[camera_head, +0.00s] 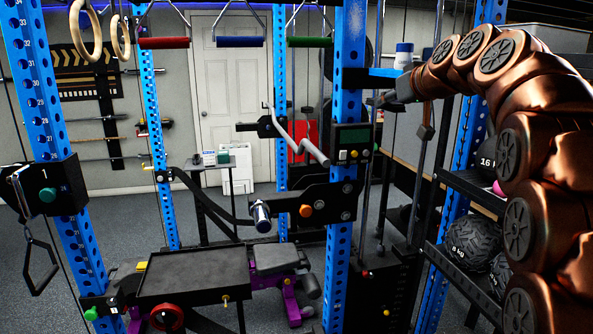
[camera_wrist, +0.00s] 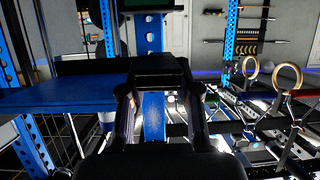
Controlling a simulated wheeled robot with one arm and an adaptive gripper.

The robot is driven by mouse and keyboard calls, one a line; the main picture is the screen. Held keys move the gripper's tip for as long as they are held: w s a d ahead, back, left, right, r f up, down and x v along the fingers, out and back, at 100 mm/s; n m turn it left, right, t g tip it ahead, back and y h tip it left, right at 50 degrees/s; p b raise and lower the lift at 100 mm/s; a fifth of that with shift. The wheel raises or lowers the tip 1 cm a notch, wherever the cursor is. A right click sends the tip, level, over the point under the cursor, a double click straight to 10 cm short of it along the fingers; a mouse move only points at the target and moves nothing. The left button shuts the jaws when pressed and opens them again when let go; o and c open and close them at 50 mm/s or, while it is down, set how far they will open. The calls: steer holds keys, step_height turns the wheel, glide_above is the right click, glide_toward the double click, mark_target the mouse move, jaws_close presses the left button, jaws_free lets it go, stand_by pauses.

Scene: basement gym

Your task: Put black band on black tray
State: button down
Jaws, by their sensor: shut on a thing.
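My gripper (camera_head: 382,99) is at the upper right in the head view, beside the blue upright and just below a blue shelf. In the wrist view my gripper (camera_wrist: 160,88) is shut on a dark thing, which looks like the black band (camera_wrist: 160,70); its full outline is hard to make out against dark surroundings. The black tray (camera_head: 195,272) is flat and rimmed, low at the lower left in the head view, well below and left of my gripper. Its top looks bare. I cannot make out the tray in the wrist view.
A blue upright (camera_head: 347,130) and a black bracket with a bar (camera_head: 300,206) stand between my gripper and the tray. The blue shelf (camera_wrist: 50,100) is close on the left in the wrist view. A purple-framed bench (camera_head: 275,259) adjoins the tray. Rings (camera_head: 87,35) and coloured handles hang above.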

steer(key=w+a+f+m+h, duration=0.15)
steer(key=a+f, duration=0.25)
steer(key=f, duration=0.6)
steer(key=w+a+f+m+h, duration=0.1)
steer(key=a+f+m+h, duration=0.15)
steer(key=f, duration=0.75)
steer(key=s+d+f+m+h, duration=0.1)
steer(key=s+f, duration=0.3)
steer(key=f, duration=0.3)
steer(key=s+d+f+m+h, duration=0.1)
steer(key=s+f, duration=0.3)
steer(key=f, duration=0.4)
steer(key=shift+d+h, duration=0.7)
steer(key=shift+d, duration=0.05)
